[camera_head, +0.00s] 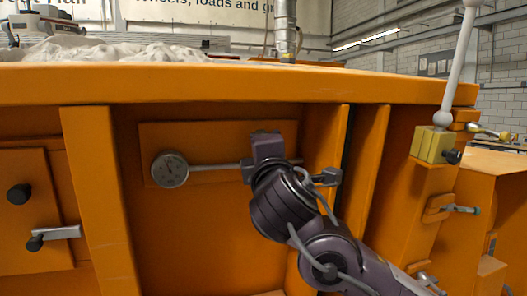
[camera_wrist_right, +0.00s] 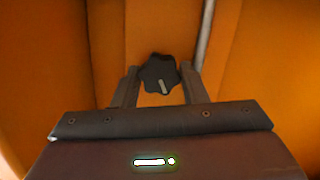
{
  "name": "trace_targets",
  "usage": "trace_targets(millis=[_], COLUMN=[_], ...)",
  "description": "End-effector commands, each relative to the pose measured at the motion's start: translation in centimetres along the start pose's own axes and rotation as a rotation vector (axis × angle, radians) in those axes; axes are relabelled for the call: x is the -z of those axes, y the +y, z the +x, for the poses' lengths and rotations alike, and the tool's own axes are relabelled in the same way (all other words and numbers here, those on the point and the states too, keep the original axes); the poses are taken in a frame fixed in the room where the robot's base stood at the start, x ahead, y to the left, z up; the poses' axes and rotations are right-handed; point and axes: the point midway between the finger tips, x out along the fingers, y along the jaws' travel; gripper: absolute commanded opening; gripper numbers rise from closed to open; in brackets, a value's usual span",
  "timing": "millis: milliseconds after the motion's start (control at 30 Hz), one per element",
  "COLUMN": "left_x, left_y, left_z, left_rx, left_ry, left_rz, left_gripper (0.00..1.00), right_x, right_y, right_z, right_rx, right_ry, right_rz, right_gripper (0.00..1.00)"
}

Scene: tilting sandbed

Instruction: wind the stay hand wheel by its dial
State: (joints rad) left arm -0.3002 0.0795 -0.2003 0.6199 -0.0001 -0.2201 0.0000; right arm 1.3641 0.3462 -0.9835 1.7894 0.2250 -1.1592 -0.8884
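The dial (camera_head: 170,169) is a round pale gauge on the recessed orange panel, with a rod running right from it towards my right gripper. In the right wrist view the hand wheel (camera_wrist_right: 159,73) is a dark lobed knob with a pale mark. It sits between the two fingers of my right gripper (camera_wrist_right: 159,84). No clear gap shows on either side, but I cannot tell if the fingers press on it. My left gripper is not in view.
The sandbed's orange rim (camera_head: 230,84) overhangs the panel, with pale sand (camera_head: 115,50) above. Upright orange ribs stand either side of the recess. A small crank (camera_head: 55,233) is at left. A yellow block (camera_head: 435,144) with a pale lever stands at right.

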Motion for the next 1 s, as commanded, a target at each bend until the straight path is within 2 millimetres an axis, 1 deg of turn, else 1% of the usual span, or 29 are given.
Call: trace_targets(millis=[33, 133, 167, 700, 767, 867, 1000], left_x=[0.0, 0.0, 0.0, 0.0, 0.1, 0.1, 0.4], left_y=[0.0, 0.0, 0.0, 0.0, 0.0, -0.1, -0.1], left_z=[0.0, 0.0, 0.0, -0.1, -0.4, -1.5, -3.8], left_rx=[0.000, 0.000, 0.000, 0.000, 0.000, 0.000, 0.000], left_ry=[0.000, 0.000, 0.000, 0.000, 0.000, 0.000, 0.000], left_rz=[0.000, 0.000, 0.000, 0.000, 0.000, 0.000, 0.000], left_gripper=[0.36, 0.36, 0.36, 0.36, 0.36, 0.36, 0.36], right_x=[0.1, 0.1, 0.1, 0.0, 0.0, 0.0, 0.1], right_y=[-0.1, -0.1, -0.1, -0.1, 0.0, 0.2, 0.7], right_z=[0.0, 0.0, 0.0, 0.1, 0.1, 0.1, 0.2], right_rx=[0.002, 0.002, 0.002, 0.004, 0.006, 0.016, 0.038], right_ry=[0.001, 0.001, 0.001, 0.000, -0.001, 0.000, 0.003], right_rz=[-0.001, 0.000, 0.000, 0.004, 0.016, 0.061, 0.179], right_gripper=[0.45, 0.58, 0.60, 0.60, 0.60, 0.60, 0.60])
